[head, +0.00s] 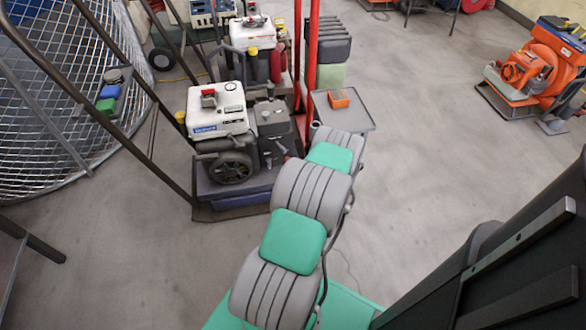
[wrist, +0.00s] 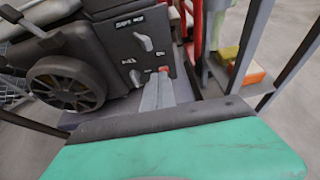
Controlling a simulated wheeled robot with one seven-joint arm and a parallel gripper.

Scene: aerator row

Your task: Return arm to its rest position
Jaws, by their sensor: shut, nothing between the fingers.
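My arm, green and grey, reaches up through the middle of the head view toward an engine machine (head: 217,115) with a white tank and dark body. My gripper (wrist: 158,92) shows in the wrist view as two grey fingers close together, shut and empty. Its tips are in front of the machine's dark control panel (wrist: 130,45), close to a small red part (wrist: 163,69). I cannot tell whether they touch. The gripper itself cannot be made out in the head view.
A grey side tray (head: 345,118) with an orange box (head: 339,98) stands right of the panel. Red uprights (head: 305,60) and a slanted dark frame stand close by. An orange machine (head: 530,70) is at the far right. Floor between is clear.

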